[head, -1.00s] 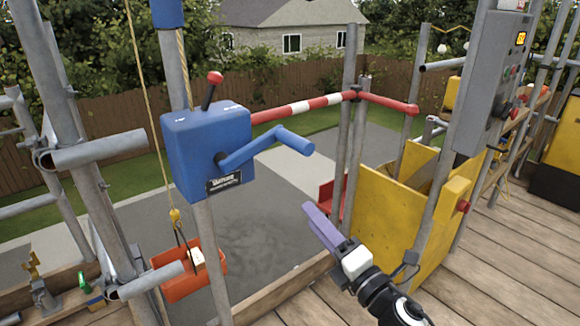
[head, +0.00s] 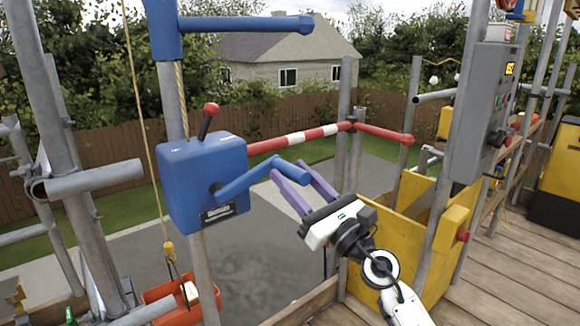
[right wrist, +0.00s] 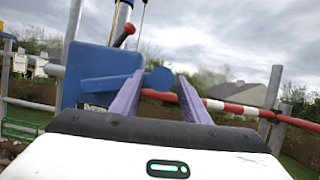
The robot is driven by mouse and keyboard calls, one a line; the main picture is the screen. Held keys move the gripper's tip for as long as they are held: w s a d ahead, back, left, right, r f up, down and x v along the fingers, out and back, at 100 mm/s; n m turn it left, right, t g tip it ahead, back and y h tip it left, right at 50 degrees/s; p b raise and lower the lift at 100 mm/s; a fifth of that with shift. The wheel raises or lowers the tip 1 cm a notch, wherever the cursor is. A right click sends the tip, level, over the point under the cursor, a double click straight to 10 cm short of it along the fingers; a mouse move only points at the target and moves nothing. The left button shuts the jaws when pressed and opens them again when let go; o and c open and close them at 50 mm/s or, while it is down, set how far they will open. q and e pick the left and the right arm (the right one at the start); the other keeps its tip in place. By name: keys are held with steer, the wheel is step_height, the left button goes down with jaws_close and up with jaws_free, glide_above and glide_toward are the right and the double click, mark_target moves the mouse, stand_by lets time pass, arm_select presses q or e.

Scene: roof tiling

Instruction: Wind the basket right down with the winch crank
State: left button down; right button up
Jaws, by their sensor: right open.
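The blue winch box (head: 205,180) is fixed to a grey pole, with a red-knobbed lever on top. Its blue crank (head: 247,181) reaches right and ends in a handle (head: 290,168). My right gripper (head: 292,180) is open, its purple fingers at the crank handle; I cannot tell whether they touch it. In the right wrist view the round handle end (right wrist: 159,79) shows between the fingertips (right wrist: 157,84). The orange basket (head: 181,303) hangs low on the rope at lower left, partly hidden by the pole. My left gripper is not in view.
A red-and-white barrier bar (head: 300,138) runs behind the crank. A yellow panelled chute (head: 400,230) and a grey control box (head: 484,115) stand to the right. Scaffold tubes (head: 95,180) crowd the left. Bare plank deck (head: 500,265) lies at lower right.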

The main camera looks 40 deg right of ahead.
steer(key=shift+w+a+r, duration=0.1)
steer(key=shift+w+r, duration=0.15)
steer(key=shift+w, duration=0.45)
jaws_close()
steer(key=shift+r, duration=0.15)
